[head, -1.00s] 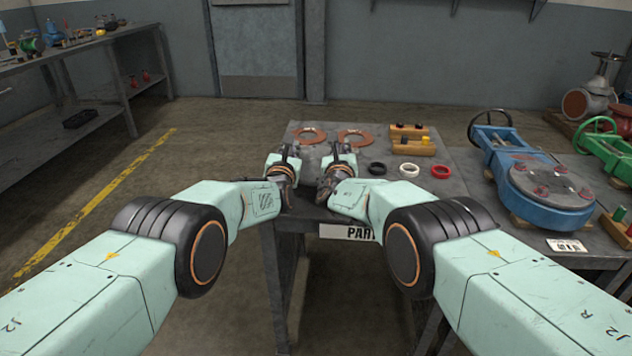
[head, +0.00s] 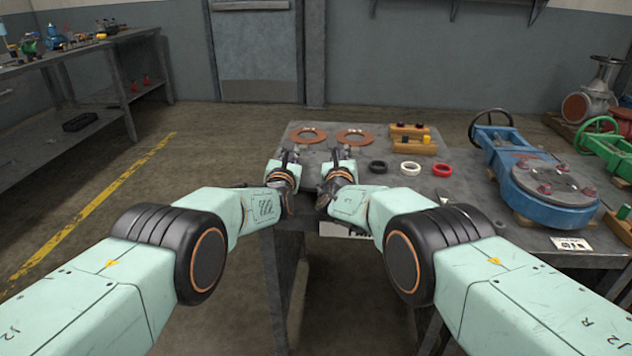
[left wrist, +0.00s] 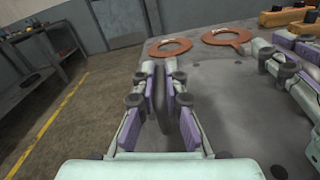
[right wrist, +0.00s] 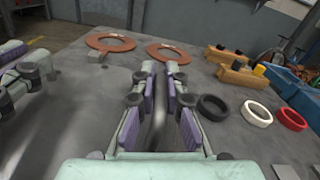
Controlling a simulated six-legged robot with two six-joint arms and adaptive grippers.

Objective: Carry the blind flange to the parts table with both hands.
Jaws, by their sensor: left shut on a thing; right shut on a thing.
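My left gripper (head: 290,156) and my right gripper (head: 342,154) are side by side at the front left of the grey parts table (head: 340,185), a short gap apart. In the left wrist view the left fingers are closed about a narrow dark strip (left wrist: 162,100). The right wrist view shows a similar strip (right wrist: 158,105) between the right fingers. I take this to be the blind flange's edge; its full outline is hard to tell from the grey tabletop, and whether it touches the table is unclear.
Two copper-coloured rings (head: 307,135) lie behind the grippers. Wooden blocks (head: 412,146) and black, white and red rings (head: 410,169) are to their right. A blue valve (head: 545,185) stands at the right. Open floor and a yellow line (head: 100,200) are at the left.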

